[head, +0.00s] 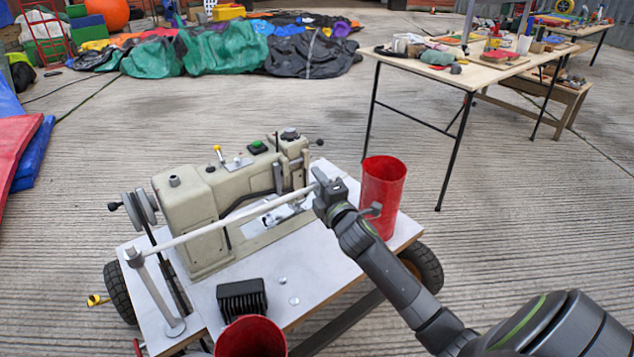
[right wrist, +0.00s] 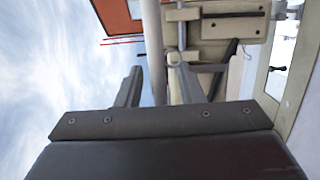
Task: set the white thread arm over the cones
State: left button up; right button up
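The white thread arm (head: 222,224) is a long thin rod. It runs from a post (head: 150,287) at the board's left edge, across the front of the beige sewing machine (head: 205,200). My right gripper (head: 321,187) is at the rod's far right end. No thread cones can be made out. My left gripper is not in view.
A red cylinder (head: 378,193) stands at the board's right, beside my right gripper. Another red cylinder (head: 250,340) and a black ribbed block (head: 241,299) are at the front. A wooden table (head: 430,77) with clutter stands behind right. The concrete floor around is mostly clear.

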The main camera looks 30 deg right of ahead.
jog(key=shift+w+d, duration=0.1)
jog(key=shift+w, duration=0.3)
grip_shut()
jog(key=shift+s, duration=0.15)
